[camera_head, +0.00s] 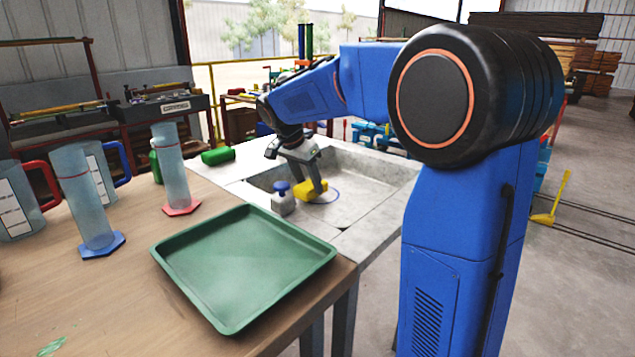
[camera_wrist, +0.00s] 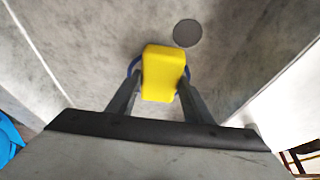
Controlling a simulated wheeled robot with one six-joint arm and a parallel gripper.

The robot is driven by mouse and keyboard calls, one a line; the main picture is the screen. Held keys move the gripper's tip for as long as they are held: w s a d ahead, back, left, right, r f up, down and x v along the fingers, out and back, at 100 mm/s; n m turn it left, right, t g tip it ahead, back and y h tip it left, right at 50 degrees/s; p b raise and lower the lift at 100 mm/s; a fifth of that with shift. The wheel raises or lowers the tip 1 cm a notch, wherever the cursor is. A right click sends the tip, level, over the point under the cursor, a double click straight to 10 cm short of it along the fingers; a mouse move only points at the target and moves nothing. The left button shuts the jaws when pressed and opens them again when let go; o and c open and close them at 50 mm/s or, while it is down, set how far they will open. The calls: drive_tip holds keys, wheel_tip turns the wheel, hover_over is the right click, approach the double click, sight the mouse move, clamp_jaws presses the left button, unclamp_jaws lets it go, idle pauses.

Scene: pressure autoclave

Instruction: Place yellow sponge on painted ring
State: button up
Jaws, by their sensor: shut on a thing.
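The yellow sponge (camera_head: 311,190) is between the fingers of my gripper (camera_head: 316,181), which is shut on it. In the wrist view the sponge (camera_wrist: 163,72) sits between the two finger ends of my gripper (camera_wrist: 160,85). The painted ring (camera_head: 325,196) is a thin blue outline on the grey sink floor. I cannot tell whether the sponge touches the floor.
A grey stone sink (camera_head: 366,200) surrounds the ring, with a dark round drain (camera_wrist: 187,33) close by. A small grey bottle with a blue top (camera_head: 283,200) stands just left of the sponge. A green tray (camera_head: 240,262) and measuring cylinders (camera_head: 170,168) stand on the wooden table.

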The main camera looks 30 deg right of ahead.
sight(307, 186)
drive_tip(key=d, duration=0.1)
drive_tip(key=w+d, duration=0.1)
drive_tip(key=d, duration=0.2)
drive_tip(key=shift+w+f, duration=0.15)
drive_tip(key=shift+w, duration=0.15)
drive_tip(key=shift+a+f, duration=0.15)
drive_tip(key=shift+f, duration=0.4)
drive_tip(key=o, duration=1)
drive_tip(key=shift+f, duration=0.1)
drive_tip(key=v, duration=1.2)
drive_tip(key=shift+s, duration=0.1)
